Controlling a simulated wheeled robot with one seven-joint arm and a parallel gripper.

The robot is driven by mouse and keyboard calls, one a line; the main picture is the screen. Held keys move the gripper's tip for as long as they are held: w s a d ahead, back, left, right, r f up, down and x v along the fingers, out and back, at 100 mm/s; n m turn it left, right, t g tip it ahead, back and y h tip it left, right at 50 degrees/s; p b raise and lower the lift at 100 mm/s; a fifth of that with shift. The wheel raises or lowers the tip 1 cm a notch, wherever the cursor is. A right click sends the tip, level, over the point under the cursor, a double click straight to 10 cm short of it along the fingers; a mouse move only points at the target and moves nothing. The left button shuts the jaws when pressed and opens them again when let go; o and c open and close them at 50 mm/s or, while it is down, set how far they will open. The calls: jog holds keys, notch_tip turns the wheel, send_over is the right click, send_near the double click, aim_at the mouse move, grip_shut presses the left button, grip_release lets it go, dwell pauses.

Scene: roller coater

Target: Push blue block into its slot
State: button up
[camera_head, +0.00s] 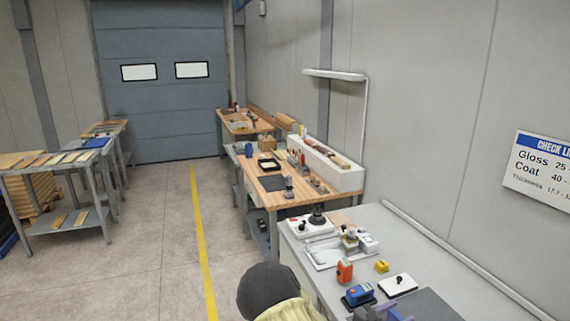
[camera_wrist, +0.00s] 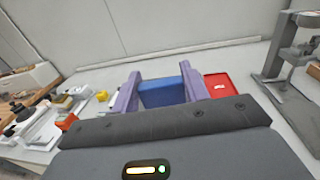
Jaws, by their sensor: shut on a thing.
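My gripper (camera_wrist: 160,70) has two purple fingers, seen in the wrist view, with a plain blue block (camera_wrist: 162,93) between them. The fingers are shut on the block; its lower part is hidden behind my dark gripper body. In the head view, purple parts of my gripper (camera_head: 376,312) show at the bottom edge over the grey bench. A blue item (camera_head: 358,294) on a dark base stands just beside them; I cannot tell if it is the same block. I cannot make out the slot in either view.
The grey bench (camera_head: 350,222) runs along the wall. An orange device (camera_head: 344,271), a yellow piece (camera_head: 381,266) and a white plate with a black knob (camera_head: 397,284) stand close by. In the wrist view, a red tray (camera_wrist: 220,88) and a grey stand (camera_wrist: 280,75) are at right.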

jog(key=s+a+f+n+t+y+b, duration=0.1)
jog(key=a+f+n+t+y+b, duration=0.1)
jog(key=f, duration=0.7)
jog(key=s+a+f+n+t+y+b, duration=0.2)
jog(key=a+f+n+y, duration=0.4)
jog(key=f, duration=0.4)
jog(key=s+a+f+n+t+y+b, duration=0.2)
jog(key=a+f+n+t+y+b, duration=0.2)
jog(key=f+y, duration=0.4)
notch_tip(320, 180, down, 2)
jog(key=shift+a+n+t, duration=0.3)
jog(key=shift+a+t, duration=0.6)
jog(key=shift+f, duration=0.15)
jog(key=shift+w, duration=0.1)
jog(key=shift+d, duration=0.15)
